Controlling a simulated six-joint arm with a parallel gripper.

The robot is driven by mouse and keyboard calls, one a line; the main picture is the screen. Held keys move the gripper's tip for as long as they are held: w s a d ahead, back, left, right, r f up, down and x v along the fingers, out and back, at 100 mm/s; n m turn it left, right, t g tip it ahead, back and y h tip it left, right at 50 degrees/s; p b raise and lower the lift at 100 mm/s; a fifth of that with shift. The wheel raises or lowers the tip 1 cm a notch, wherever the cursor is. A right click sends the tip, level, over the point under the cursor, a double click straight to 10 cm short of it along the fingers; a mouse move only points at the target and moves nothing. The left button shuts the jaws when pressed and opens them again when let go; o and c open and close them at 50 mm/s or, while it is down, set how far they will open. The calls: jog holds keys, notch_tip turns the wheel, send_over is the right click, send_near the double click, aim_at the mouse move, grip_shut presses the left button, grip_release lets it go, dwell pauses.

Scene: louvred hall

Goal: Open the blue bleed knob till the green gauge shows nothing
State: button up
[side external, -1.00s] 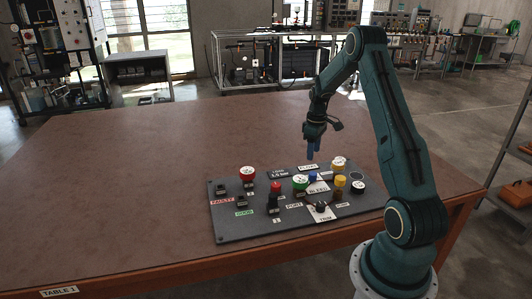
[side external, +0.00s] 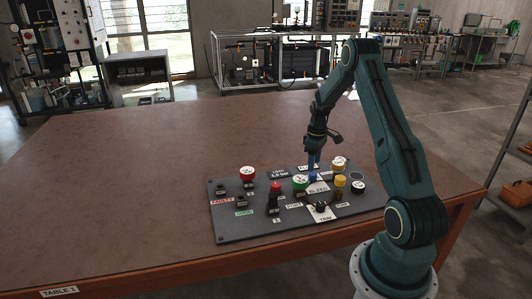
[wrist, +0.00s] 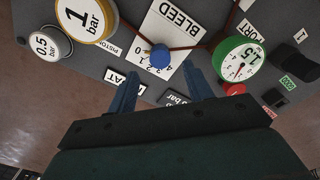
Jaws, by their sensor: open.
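The blue bleed knob (wrist: 160,57) stands on the white BLEED plate, with a printed scale beside it. In the side view it is hard to separate from my fingers. The green gauge (wrist: 241,62), marked 1.5, is right of the knob in the wrist view, with a short red needle; its exact reading is too small to tell. It also shows in the side view (side external: 300,182). My gripper (wrist: 162,68) is open and points down at the panel. Its two blue fingers are apart on either side of the knob's near side, with no visible contact.
The dark panel (side external: 232,226) lies on the brown table (side external: 130,160). A yellow-rimmed gauge (wrist: 85,20), a smaller grey gauge (wrist: 50,45), a red-rimmed gauge (side external: 247,173), a yellow post (side external: 340,181) and a black trim knob (side external: 321,206) surround the work. The table left of the panel is clear.

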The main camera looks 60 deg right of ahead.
aim_at(313, 174)
jog(key=shift+f, duration=2.6)
jog(key=shift+f, duration=0.35)
grip_shut()
